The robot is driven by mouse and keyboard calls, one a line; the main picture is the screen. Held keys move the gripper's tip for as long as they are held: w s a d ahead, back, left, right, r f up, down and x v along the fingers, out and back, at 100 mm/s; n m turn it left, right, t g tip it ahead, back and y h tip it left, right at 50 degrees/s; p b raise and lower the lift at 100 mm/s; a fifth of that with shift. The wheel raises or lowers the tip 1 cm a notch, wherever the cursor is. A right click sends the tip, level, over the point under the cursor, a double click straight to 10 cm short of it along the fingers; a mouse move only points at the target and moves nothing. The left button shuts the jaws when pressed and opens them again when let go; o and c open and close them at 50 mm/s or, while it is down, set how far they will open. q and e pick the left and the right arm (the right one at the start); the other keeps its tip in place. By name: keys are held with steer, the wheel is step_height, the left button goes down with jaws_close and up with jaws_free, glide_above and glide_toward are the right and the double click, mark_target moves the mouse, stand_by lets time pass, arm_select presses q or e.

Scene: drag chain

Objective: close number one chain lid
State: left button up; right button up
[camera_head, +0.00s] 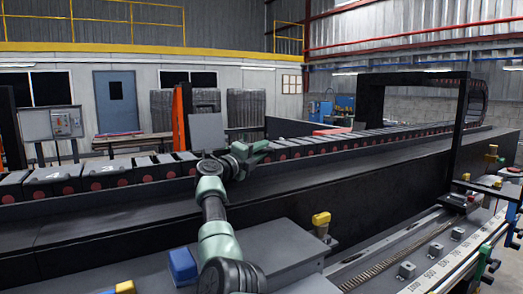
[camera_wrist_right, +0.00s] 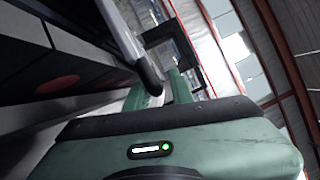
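The drag chain (camera_head: 145,170) runs as a row of dark links with grey lids and red round marks, from the left front to the far right. Faint numbers show on some left lids, such as a 3 (camera_head: 95,168). A grey square plate (camera_head: 207,132) stands upright above the chain line and looks like a raised lid; no number on it is readable. My right gripper (camera_head: 262,148) is just right of this plate, over the chain's near side. In the right wrist view its green fingers (camera_wrist_right: 165,88) are beside a grey bar with a dark end. Their opening is unclear. My left gripper is out of view.
A long black trough wall (camera_head: 330,200) lies in front of the chain. A black arch (camera_head: 415,80) spans the trough at the right. A yellow-topped part (camera_head: 321,220) and a blue block (camera_head: 183,265) are nearer. Air above the left links is free.

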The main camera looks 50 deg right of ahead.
steer(key=shift+r, duration=0.55)
step_height(320, 180, up, 5)
steer(key=shift+f+b, duration=0.1)
steer(key=shift+b, duration=0.65)
step_height(320, 180, up, 14)
steer(key=p, duration=0.7)
